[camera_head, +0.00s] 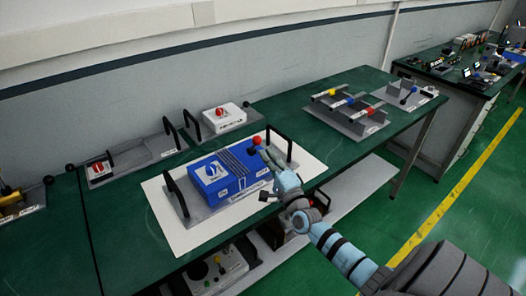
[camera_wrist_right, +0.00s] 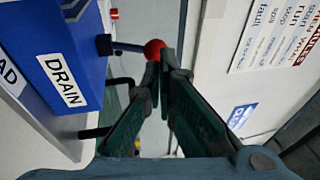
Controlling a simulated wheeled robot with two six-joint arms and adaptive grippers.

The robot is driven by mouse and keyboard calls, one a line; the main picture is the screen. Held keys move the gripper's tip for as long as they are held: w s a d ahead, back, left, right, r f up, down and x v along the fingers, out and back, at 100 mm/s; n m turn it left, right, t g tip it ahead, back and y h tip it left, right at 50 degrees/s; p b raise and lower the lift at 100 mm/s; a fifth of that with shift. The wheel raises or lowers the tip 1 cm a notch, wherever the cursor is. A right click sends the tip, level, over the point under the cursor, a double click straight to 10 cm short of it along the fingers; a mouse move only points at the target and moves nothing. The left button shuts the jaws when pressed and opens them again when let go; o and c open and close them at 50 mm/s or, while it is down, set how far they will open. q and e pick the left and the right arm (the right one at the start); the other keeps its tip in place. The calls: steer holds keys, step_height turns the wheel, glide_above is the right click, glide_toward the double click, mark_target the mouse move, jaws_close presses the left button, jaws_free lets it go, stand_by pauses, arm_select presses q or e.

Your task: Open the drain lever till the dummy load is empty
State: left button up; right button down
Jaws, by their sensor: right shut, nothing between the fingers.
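The dummy load is a blue box (camera_head: 232,185) on a grey base with black handles, on a white sheet. Its blue side with a white DRAIN label (camera_wrist_right: 63,80) fills the left of the right wrist view. The drain lever is a dark rod with a red ball (camera_head: 256,141); the ball (camera_wrist_right: 154,49) also shows in the wrist view, with the rod running left to the box. My right gripper (camera_head: 264,152) is shut and empty, its fingertips (camera_wrist_right: 160,68) right at the ball. I cannot tell whether they touch it. My left gripper is out of view.
A white box with a red knob (camera_head: 222,117) stands behind the blue box. A rack with coloured knobs (camera_head: 347,104) stands to the right on the green bench (camera_head: 330,158). A lower shelf (camera_head: 340,185) holds another panel (camera_head: 218,270). Bare bench lies left of the sheet.

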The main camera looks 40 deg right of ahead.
mark_target(259, 143)
steer(key=x, duration=0.3)
steer(key=shift+w+b, duration=0.1)
steer(key=shift+b, duration=0.2)
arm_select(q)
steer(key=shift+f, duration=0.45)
